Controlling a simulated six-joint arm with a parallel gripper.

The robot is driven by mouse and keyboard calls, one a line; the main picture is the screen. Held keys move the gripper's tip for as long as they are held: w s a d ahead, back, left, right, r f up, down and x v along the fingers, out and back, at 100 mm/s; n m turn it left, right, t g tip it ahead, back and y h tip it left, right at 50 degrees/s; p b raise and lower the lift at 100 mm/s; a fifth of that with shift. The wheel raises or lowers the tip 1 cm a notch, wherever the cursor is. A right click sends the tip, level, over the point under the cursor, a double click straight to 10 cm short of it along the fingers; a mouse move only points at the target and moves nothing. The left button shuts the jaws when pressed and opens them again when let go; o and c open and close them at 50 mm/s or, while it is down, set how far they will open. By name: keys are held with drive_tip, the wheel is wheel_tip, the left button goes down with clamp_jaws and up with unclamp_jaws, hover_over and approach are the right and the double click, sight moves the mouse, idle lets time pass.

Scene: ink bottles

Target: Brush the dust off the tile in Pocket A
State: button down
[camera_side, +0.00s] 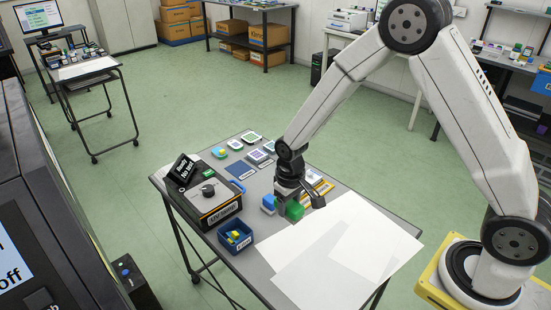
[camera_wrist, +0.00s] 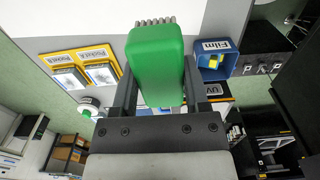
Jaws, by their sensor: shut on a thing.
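My gripper (camera_side: 291,196) is shut on a green brush (camera_side: 294,211) above the grey table. In the wrist view the green brush (camera_wrist: 155,62) lies between the two fingers of my gripper (camera_wrist: 156,85), its short pale bristles at the far end. A yellow tray (camera_side: 325,187) lies just behind and right of my gripper in the side view, partly hidden by it. The wrist view shows the yellow tray as two labelled pockets (camera_wrist: 77,56) left of the brush, apart from it. Each holds a greyish tile (camera_wrist: 102,74). The labels are too small to read surely, and dust cannot be made out.
A blue block (camera_side: 268,204) is close beside the brush. White sheets (camera_side: 330,250) cover the clear front right. Small coloured items (camera_side: 251,138) lie at the back.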

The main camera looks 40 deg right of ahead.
drive_tip(key=c, duration=0.6)
unclamp_jaws()
drive_tip(key=c, duration=0.6)
drive_tip(key=w+d, duration=0.4)
drive_tip(key=w+d+f, duration=0.1)
drive_tip(key=w+d, duration=0.3)
drive_tip(key=w+d+f, duration=0.1)
drive_tip(key=w+d, duration=0.3)
drive_tip(key=w, duration=0.1)
drive_tip(key=shift+d+f, duration=0.2)
drive_tip(key=shift+d, duration=0.15)
